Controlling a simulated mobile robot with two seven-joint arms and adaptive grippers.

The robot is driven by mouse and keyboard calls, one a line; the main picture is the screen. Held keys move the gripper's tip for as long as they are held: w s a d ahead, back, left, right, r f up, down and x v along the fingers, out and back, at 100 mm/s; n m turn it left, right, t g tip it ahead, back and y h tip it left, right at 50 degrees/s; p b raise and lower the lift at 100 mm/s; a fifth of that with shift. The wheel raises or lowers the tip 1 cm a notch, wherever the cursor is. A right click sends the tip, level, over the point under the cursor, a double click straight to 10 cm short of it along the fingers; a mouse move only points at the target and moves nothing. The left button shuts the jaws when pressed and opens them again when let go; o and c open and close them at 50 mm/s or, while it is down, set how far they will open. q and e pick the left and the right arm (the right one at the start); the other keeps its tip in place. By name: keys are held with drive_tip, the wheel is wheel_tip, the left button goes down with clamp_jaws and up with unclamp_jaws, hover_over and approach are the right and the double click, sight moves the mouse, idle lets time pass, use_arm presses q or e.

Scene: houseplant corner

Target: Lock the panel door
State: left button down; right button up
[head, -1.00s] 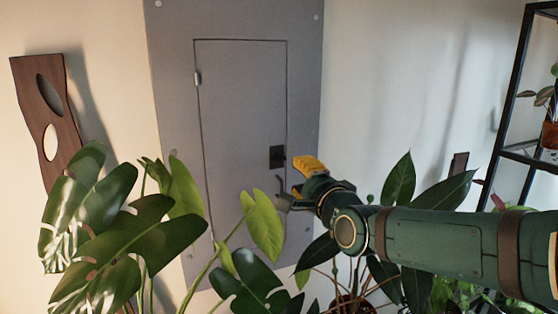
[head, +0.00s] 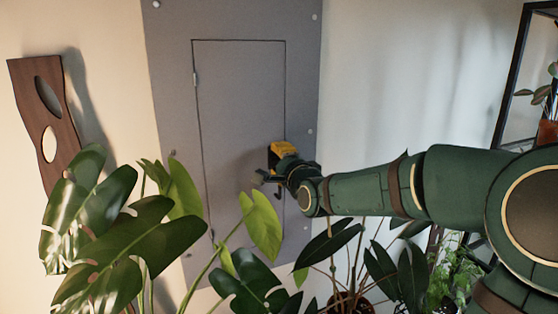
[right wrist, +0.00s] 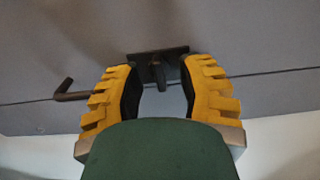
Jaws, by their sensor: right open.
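The grey panel door (head: 238,110) stands flush in its grey metal frame (head: 172,90), with a hinge on its left edge. The dark latch plate (right wrist: 172,53) with a small turn piece (right wrist: 157,72) shows in the right wrist view. My right gripper (head: 273,163) is open at the door's right edge, its yellow fingers on either side of the turn piece. I cannot tell whether they touch it. In the head view the gripper hides the latch. A dark hooked handle (right wrist: 72,92) sits beside the latch, outside the fingers. My left gripper is not in view.
A broad-leaved plant (head: 120,240) fills the lower left, and one light leaf (head: 262,225) overlaps the door. More potted plants (head: 345,260) stand below my right arm. A black shelf (head: 520,90) is at the right. A wooden wall piece (head: 40,110) hangs at the left.

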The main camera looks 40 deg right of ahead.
drive_tip(key=shift+o, duration=0.3)
clamp_jaws()
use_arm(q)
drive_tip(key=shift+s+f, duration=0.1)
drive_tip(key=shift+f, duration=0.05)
use_arm(e)
drive_tip(key=shift+f+n+b, duration=0.1)
drive_tip(key=shift+n+b, duration=0.7)
drive_tip(key=shift+b, duration=0.2)
drive_tip(key=n+b, duration=0.5)
drive_tip(key=n, duration=0.1)
drive_tip(key=n+b, duration=0.1)
drive_tip(key=n, duration=0.3)
drive_tip(key=shift+b, duration=0.35)
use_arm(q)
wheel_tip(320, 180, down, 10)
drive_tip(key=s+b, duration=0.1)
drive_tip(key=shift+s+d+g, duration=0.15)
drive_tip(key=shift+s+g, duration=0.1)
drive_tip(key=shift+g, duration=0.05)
use_arm(e)
drive_tip(key=n, duration=0.6)
drive_tip(key=shift+r, duration=0.2)
drive_tip(key=shift+n, duration=0.3)
